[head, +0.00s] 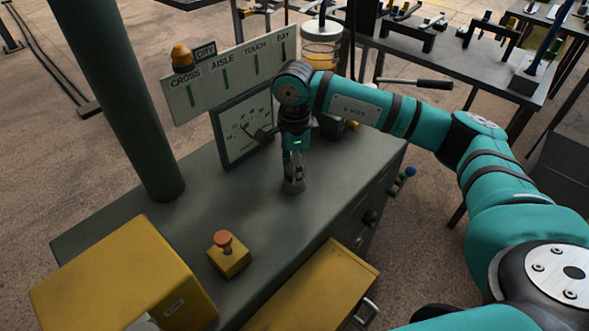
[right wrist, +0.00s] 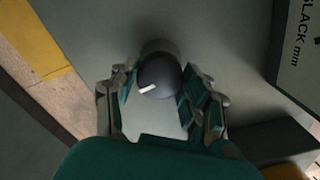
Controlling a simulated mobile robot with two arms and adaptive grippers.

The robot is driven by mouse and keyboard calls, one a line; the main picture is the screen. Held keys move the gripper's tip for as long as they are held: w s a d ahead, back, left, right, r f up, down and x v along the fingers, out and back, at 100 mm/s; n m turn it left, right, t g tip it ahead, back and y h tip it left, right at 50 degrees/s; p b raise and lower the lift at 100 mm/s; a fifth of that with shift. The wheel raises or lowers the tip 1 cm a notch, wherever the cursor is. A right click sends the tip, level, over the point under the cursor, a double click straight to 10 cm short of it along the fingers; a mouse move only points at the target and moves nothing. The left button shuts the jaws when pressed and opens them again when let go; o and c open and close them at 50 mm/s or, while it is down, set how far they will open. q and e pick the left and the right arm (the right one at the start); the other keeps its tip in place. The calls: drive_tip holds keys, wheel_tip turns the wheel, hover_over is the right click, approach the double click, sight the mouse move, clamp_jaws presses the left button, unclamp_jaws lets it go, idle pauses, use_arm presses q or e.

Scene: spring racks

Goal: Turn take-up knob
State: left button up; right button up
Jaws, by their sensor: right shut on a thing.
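The take-up knob (right wrist: 158,76) is a dark round knob with a white pointer line, on the grey bench top. In the head view its base (head: 293,187) shows below my right gripper (head: 294,172). My right gripper points straight down and its fingers are shut on the knob from both sides; it also shows in the right wrist view (right wrist: 160,88). The white pointer slants in the wrist view. A dial gauge (head: 243,128) with a white face stands behind the gripper, partly hidden by my right arm. My left gripper is not in view.
A sign board (head: 228,75) with an orange lamp (head: 182,57) stands at the back of the bench. A yellow box with an orange button (head: 228,254) is at the front. A yellow case (head: 120,280) lies left, and a dark green post (head: 117,95) rises behind it.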

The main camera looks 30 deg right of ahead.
drive_tip(key=shift+r, duration=0.1)
idle(0.3)
drive_tip(key=o, duration=1.2)
drive_tip(key=shift+c, duration=0.2)
wheel_tip(320, 180, up, 12)
